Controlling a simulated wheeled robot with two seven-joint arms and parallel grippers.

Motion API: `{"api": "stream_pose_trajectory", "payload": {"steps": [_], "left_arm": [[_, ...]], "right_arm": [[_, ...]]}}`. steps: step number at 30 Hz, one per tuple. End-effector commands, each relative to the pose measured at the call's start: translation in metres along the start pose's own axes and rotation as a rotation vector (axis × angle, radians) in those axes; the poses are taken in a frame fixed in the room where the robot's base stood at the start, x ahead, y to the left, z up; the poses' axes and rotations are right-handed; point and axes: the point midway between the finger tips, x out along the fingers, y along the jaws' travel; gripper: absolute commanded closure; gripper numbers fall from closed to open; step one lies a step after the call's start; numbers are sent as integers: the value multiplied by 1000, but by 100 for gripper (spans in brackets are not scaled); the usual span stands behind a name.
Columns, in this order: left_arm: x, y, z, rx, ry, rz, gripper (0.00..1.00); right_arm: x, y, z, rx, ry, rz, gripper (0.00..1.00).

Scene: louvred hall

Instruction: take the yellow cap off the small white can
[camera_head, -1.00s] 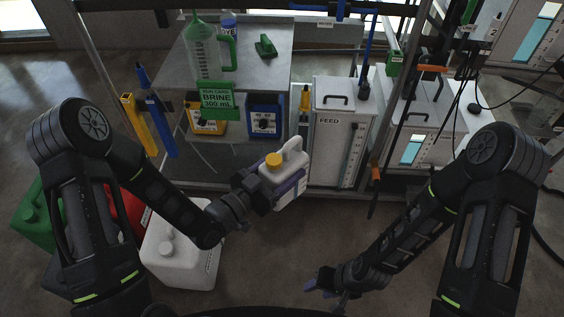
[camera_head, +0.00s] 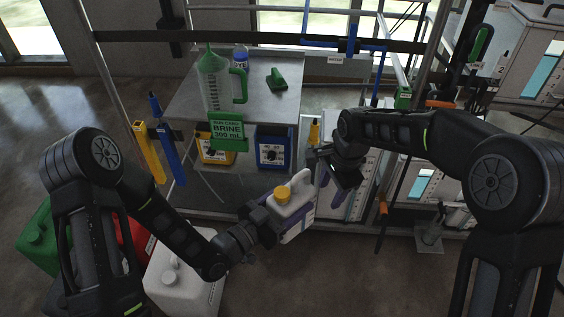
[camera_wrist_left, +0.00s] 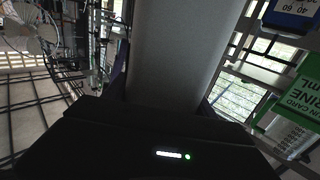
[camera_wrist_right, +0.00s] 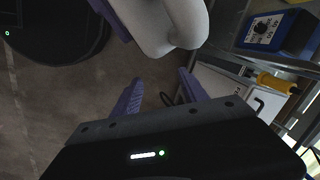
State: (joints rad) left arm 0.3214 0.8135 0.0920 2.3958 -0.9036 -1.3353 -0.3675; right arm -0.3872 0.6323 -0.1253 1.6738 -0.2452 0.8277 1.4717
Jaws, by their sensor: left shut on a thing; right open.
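The small white can (camera_head: 299,202) is held up in the air in front of the bench, slightly tilted. The yellow cap (camera_head: 282,195) sits on its top at the left, beside the can's handle. My left gripper (camera_head: 283,223) is shut on the can's body; the can's wall (camera_wrist_left: 180,50) fills the middle of the left wrist view. My right gripper (camera_head: 334,190) is open and empty, just right of the can. In the right wrist view its purple fingers (camera_wrist_right: 158,95) are apart, with the can's white handle (camera_wrist_right: 165,22) beyond them.
A steel bench (camera_head: 185,100) carries a green-handled jug (camera_head: 215,85), a small bottle and a green tool. A green brine card (camera_head: 228,132) hangs at its front. Yellow and blue boxes sit beneath. A larger white canister (camera_head: 180,280) stands on the floor at lower left.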

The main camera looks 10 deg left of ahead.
Motion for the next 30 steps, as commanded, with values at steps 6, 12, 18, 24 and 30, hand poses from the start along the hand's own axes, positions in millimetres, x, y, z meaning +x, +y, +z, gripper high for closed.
{"api": "stream_pose_trajectory", "payload": {"steps": [6,12,18,24,30], "left_arm": [[1,0,-2,1,6,1,100],[1,0,-2,2,6,1,100],[1,0,-2,2,6,1,100],[1,0,-2,2,6,1,100],[1,0,-2,2,6,1,100]], "right_arm": [[-98,-32,52,157,60,38,49],[-135,-27,117,133,57,107,49],[-150,-22,141,121,58,135,49],[-150,-21,143,120,58,139,49],[-149,-21,143,120,58,138,49]]}}
